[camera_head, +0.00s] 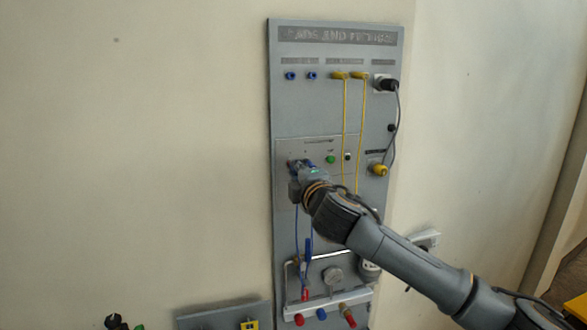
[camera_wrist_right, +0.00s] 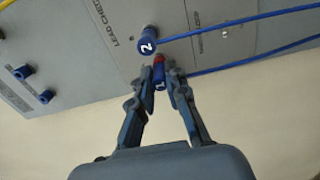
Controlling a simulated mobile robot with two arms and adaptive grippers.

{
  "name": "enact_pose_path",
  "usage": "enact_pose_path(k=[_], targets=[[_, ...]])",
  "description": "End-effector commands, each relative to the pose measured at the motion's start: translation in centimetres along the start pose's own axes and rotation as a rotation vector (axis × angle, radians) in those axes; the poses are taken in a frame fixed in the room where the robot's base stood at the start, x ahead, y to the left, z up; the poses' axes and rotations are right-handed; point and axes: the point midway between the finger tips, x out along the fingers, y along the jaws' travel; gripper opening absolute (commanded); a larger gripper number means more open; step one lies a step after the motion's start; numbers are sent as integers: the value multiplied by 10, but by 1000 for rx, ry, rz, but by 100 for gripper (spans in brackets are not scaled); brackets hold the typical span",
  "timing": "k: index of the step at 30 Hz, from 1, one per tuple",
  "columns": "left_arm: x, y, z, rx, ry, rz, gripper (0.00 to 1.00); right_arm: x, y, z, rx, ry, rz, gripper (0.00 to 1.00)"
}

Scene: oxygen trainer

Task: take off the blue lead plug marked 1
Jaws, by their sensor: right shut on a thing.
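The blue lead plug marked 1 (camera_wrist_right: 160,83) sits between the fingertips of my right gripper (camera_wrist_right: 164,77) in the right wrist view. The fingers are shut on it. A red part (camera_wrist_right: 160,58) shows just beyond it, and its blue lead (camera_wrist_right: 250,57) runs off to the right. The blue plug marked 2 (camera_wrist_right: 147,46) is beside it, nearer the panel lettering. In the head view my right gripper (camera_head: 297,172) is at the left of the middle panel and hides most of plug 1. Whether the plug is still seated cannot be told. My left gripper is not in view.
The grey trainer board (camera_head: 340,110) stands against the wall. Yellow leads (camera_head: 345,125) hang right of my gripper. Blue sockets (camera_head: 290,76) are above it. A gauge (camera_head: 333,275) and piping are below.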

Motion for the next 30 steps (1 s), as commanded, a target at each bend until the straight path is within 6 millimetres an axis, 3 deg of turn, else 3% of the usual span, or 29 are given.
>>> enact_pose_path(k=[30], targets=[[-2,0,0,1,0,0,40,-41,-2,0,1,1,-2,0]])
